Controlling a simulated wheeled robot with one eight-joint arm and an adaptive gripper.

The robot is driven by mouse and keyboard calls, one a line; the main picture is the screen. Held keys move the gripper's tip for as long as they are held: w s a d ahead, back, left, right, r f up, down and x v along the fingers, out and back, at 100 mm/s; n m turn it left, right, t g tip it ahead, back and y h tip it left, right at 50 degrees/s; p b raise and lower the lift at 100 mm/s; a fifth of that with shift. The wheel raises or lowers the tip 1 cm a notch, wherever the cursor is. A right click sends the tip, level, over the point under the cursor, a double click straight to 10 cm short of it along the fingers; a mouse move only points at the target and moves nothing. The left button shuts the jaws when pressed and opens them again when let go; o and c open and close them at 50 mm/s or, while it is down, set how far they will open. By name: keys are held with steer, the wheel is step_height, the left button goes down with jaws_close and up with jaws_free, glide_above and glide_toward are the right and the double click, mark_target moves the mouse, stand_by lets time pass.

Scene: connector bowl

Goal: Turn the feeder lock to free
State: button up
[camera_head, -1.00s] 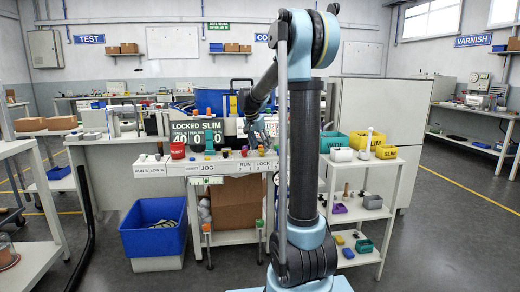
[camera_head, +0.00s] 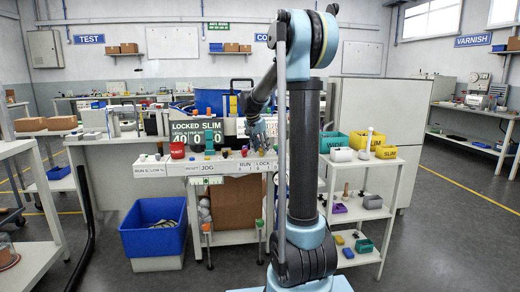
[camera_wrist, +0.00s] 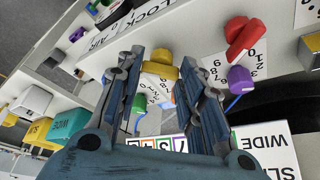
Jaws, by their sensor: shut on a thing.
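In the wrist view a yellow knob (camera_wrist: 161,60) sits between the fingertips of my gripper (camera_wrist: 156,72), which is shut on it. A panel label (camera_wrist: 152,14) reading "LOCK" lies just beyond the knob. The dark board (camera_head: 194,134) in the head view reads "LOCKED SLIM" with numbers below. In the head view my gripper (camera_head: 257,134) is down at the right part of the control panel (camera_head: 208,168), and the knob there is too small to make out. The exact angle of the knob is partly hidden by the fingers.
A red knob (camera_wrist: 243,38) and a purple knob (camera_wrist: 240,80) stand close right of the gripper in the wrist view, with a green knob (camera_wrist: 140,102) nearer. A white shelf cart (camera_head: 375,158) with bins stands right, and a blue crate (camera_head: 155,228) stands on the floor left.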

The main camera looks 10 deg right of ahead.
steer(key=n+y, duration=0.1)
steer(key=n, duration=0.3)
steer(key=shift+d+t, duration=0.15)
steer(key=shift+t, duration=0.25)
steer(key=n+y, duration=0.2)
steer(key=n, duration=0.2)
steer(key=shift+d+n, duration=0.15)
steer(key=shift+n, duration=0.15)
steer(key=n+y, duration=0.1)
steer(key=n, duration=0.1)
steer(key=n+y, duration=0.1)
steer(key=n, duration=0.1)
steer(key=shift+d+n, duration=0.2)
steer(key=shift+n, duration=0.1)
steer(key=shift+w+d+n+g+y, duration=0.1)
steer(key=shift+n+g+y, duration=0.2)
steer(key=shift+n, duration=0.8)
steer(key=shift+d+n+g+y, duration=0.1)
steer(key=shift+n+y, duration=0.3)
steer(key=shift+n, duration=0.7)
steer(key=o, duration=1.1)
steer(key=shift+c, duration=0.2)
